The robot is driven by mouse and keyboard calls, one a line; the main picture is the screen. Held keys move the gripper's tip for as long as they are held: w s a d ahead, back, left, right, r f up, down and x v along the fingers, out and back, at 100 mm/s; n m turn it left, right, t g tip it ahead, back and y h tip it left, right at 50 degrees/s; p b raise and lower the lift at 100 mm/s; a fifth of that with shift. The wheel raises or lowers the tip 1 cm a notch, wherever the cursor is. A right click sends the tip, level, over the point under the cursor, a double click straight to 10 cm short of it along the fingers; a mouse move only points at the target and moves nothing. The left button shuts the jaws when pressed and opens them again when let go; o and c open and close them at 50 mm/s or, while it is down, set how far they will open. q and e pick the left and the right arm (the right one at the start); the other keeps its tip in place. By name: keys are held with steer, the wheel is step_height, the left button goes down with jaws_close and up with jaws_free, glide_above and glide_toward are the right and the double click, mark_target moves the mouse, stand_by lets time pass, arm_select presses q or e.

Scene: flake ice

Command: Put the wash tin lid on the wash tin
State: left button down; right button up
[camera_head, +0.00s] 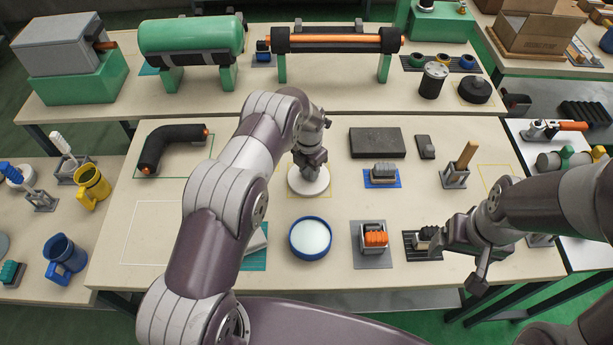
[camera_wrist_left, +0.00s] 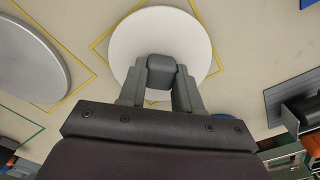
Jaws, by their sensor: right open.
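The wash tin lid (camera_head: 308,185) is a white disc lying on the table inside a yellow outline. In the left wrist view the lid (camera_wrist_left: 128,40) is directly below my left gripper (camera_wrist_left: 161,75). Its two fingers are closed against both sides of the lid's grey knob. In the head view my left gripper (camera_head: 312,166) hides most of the knob. The wash tin (camera_head: 310,257), a round blue-rimmed tin with a pale inside, stands uncovered just nearer than the lid. My right gripper (camera_head: 462,260) is open and empty near the right front of the table.
An orange-topped block on a grey plate (camera_head: 371,260) stands right of the tin. A small rack on a blue mat (camera_head: 383,183) is right of the lid. A black bent hose (camera_head: 168,147) lies at left. A grey disc (camera_wrist_left: 30,62) shows in the wrist view.

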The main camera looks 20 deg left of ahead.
arm_select(q)
steer(key=shift+r, duration=0.45)
stand_by(0.6)
steer(key=shift+r+p, duration=1.05)
steer(key=shift+r, duration=0.6)
